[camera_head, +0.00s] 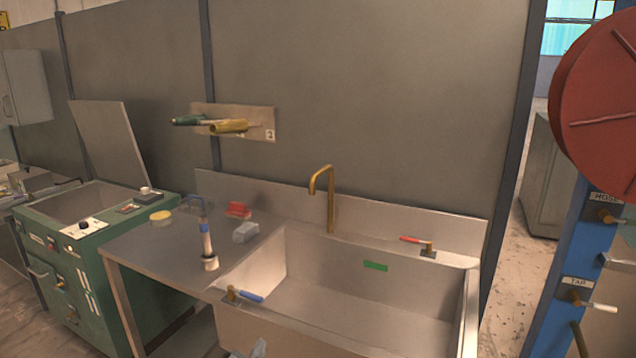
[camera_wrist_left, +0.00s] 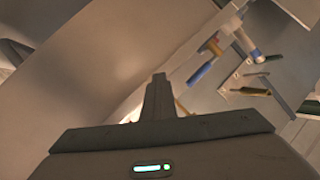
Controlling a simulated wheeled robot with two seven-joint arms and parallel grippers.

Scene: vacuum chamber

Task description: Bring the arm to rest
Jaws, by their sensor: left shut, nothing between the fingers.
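My left gripper (camera_head: 258,348) shows only as a small grey tip at the bottom edge of the head view, in front of the sink's front wall. In the left wrist view its fingers (camera_wrist_left: 158,97) are together, with nothing between them. The rest of my left arm is out of the head view. My right gripper is in neither view.
The steel sink (camera_head: 352,338) has a brass faucet (camera_head: 331,200), a blue-handled valve (camera_head: 250,296) at its front left corner and a red-handled valve (camera_head: 417,242) at the back. An upright tool with a white base (camera_head: 210,262) stands on the drainboard (camera_head: 160,262). A green machine (camera_head: 90,285) stands left.

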